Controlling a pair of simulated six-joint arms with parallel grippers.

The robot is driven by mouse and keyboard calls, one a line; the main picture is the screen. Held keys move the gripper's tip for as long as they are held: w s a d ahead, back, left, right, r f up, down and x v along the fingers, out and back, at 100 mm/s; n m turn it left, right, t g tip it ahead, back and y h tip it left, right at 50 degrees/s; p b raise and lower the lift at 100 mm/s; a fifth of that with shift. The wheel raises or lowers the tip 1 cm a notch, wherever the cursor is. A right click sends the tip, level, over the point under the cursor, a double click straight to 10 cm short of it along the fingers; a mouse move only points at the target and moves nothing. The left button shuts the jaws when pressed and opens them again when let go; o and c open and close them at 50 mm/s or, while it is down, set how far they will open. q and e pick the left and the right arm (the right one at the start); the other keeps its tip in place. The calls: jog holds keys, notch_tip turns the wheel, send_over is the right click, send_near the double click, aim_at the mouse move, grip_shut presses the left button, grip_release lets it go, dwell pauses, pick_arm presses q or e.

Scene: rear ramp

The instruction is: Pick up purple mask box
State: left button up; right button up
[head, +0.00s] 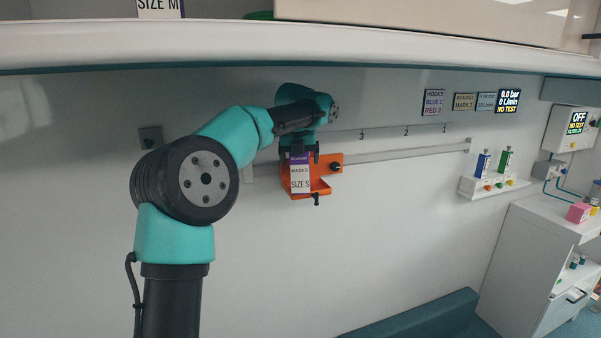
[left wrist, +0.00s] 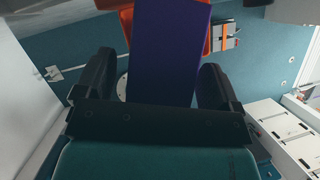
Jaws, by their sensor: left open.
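The purple mask box (head: 300,177), with a white front marked "MASKS" and "SIZE S", sits in an orange holder (head: 325,186) on the wall rail in the head view. In the left wrist view the purple box (left wrist: 170,50) stands between my finger sides, with part of the orange holder (left wrist: 126,22) beside it. My left gripper (head: 300,153) is at the top of the box. Its jaws are open, one finger on each side, and a gap shows beside the box in the left wrist view. My right gripper is not in view.
A white cabinet (head: 530,255) stands at right. The wall below the holder is clear.

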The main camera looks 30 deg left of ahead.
pick_arm(q)
jog(key=shift+c, duration=0.2)
jog(key=c, duration=1.1)
jog(key=shift+r, duration=0.15)
